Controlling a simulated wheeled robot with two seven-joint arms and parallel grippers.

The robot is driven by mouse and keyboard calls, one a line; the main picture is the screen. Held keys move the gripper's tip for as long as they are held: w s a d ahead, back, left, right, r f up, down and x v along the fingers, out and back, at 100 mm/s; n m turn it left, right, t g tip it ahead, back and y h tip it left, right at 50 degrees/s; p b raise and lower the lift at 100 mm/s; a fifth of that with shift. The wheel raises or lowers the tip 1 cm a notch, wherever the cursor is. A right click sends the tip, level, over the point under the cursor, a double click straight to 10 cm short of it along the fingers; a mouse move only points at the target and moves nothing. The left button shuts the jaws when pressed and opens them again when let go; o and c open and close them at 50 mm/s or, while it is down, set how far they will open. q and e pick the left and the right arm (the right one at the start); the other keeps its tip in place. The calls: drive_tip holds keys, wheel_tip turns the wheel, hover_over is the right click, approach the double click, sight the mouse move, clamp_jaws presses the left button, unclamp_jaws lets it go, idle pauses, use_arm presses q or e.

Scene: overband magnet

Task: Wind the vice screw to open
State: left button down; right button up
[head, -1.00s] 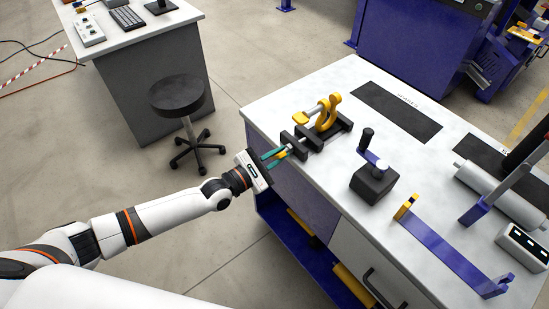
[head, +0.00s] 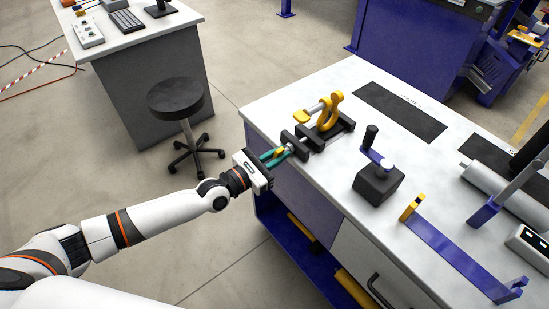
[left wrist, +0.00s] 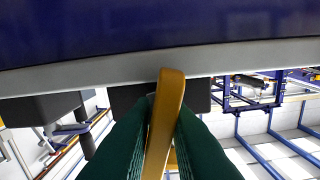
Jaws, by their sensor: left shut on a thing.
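The vice (head: 301,141) is dark grey and sits at the near-left edge of the white bench, its screw end facing my left arm. A yellow handle bar (left wrist: 165,120) on the screw stands between my fingers in the left wrist view, tilted slightly. My left gripper (head: 277,156) has teal fingers and is shut on this bar at the bench edge. It also shows in the left wrist view (left wrist: 160,130), with a dark block behind the bar. The screw thread and jaw gap are too small to judge. My right gripper is not in view.
A yellow hook-shaped part (head: 328,112) stands at the vice's far end. A dark block with a crank (head: 377,184), a blue bracket strip (head: 455,248) and a grey roller (head: 505,190) occupy the bench (head: 335,183). A black stool (head: 175,98) stands on the floor left.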

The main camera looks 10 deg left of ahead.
use_arm(q)
drive_tip(key=shift+f+n+b, duration=0.2)
drive_tip(key=shift+n+b, duration=1.1)
drive_tip(key=shift+n, duration=0.3)
drive_tip(key=shift+n+b, duration=0.3)
drive_tip(key=shift+n, duration=0.3)
drive_tip(key=shift+r, duration=0.15)
drive_tip(key=shift+n+b, duration=0.6)
drive_tip(key=shift+n, duration=0.3)
drive_tip(key=c, duration=1.8)
unclamp_jaws()
drive_tip(key=shift+a+n, duration=0.1)
drive_tip(key=shift+n, duration=0.3)
drive_tip(key=o, duration=0.5)
